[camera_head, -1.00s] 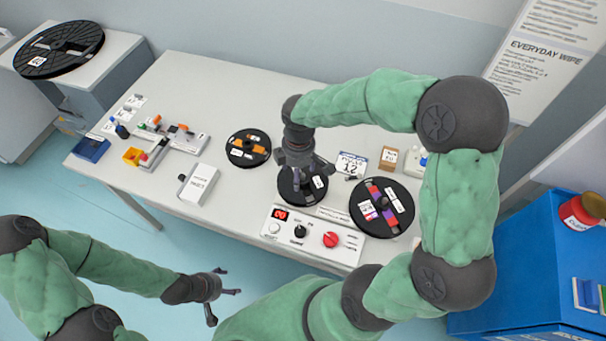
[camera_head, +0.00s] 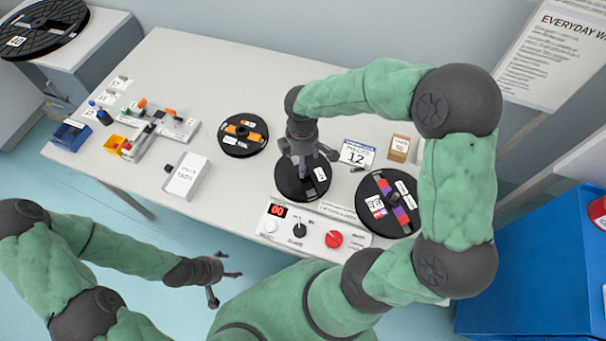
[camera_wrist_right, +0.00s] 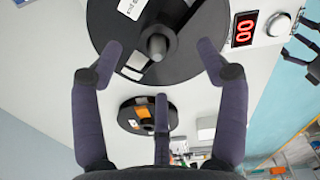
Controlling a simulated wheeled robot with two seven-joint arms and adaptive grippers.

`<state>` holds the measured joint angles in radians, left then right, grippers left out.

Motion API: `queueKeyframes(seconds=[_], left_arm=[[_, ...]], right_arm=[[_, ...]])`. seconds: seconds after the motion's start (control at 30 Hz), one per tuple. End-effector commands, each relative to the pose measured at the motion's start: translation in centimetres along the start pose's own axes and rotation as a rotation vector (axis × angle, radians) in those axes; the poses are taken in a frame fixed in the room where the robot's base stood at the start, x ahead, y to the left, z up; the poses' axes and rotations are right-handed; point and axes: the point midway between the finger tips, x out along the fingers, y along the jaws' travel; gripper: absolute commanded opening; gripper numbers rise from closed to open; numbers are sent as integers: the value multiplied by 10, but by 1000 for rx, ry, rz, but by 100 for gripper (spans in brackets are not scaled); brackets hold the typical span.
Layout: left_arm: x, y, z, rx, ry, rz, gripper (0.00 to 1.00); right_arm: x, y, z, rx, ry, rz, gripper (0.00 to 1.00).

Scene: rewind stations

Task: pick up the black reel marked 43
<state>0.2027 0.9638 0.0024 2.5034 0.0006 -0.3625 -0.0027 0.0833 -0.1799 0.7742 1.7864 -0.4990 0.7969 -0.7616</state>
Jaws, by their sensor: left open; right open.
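Several black reels are in view, and I cannot surely read a 43 on any label. A large black reel (camera_head: 72,18) lies on the grey cabinet at the far left; its two-digit label looks like 40 or 43. A plain black reel (camera_head: 300,193) with white labels lies on the table under my right gripper (camera_head: 313,167). In the right wrist view my right gripper (camera_wrist_right: 157,65) is open, its fingers spread around the hub of this black reel (camera_wrist_right: 187,62); contact cannot be told. My left gripper (camera_head: 228,288) is open and empty, in front of the table.
A reel with orange sections (camera_head: 242,149) and one with purple and red sections (camera_head: 373,190) flank the middle reel. A control box (camera_head: 315,238) showing 00, a 12 card (camera_head: 357,153), a small carton (camera_head: 400,147) and a white box (camera_head: 187,177) stand near. A blue cabinet (camera_head: 530,270) is at right.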

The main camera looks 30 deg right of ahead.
Motion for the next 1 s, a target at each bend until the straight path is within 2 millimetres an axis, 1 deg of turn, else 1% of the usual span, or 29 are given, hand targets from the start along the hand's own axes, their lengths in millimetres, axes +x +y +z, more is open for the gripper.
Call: queueKeyframes(seconds=[0.17,0.43,0.53,0.7,0.73,0.77,0.8,0.87,0.9,0.97,1.0], left_arm=[[5,-2,0,0,0,0,71],[18,-6,-1,0,0,0,71],[19,-7,-1,0,0,0,71],[18,-6,-1,0,0,0,71],[18,-6,-1,0,0,0,71],[18,-6,-1,0,0,0,71],[18,-6,-1,0,0,0,71],[18,-6,-1,0,0,0,71],[18,-6,-1,0,0,0,71],[18,-6,-1,0,0,0,71],[18,-6,-1,0,0,0,71]], right_arm=[[12,1,1,1,1,0,74],[49,1,2,1,0,-1,74],[54,2,2,2,1,0,74],[53,2,2,2,2,1,74],[53,2,2,2,2,1,72],[53,2,2,2,2,1,63],[53,2,2,2,2,1,52],[53,2,2,1,2,1,35],[53,2,2,1,2,1,24],[53,2,2,1,2,1,7],[53,2,2,1,2,1,3]])
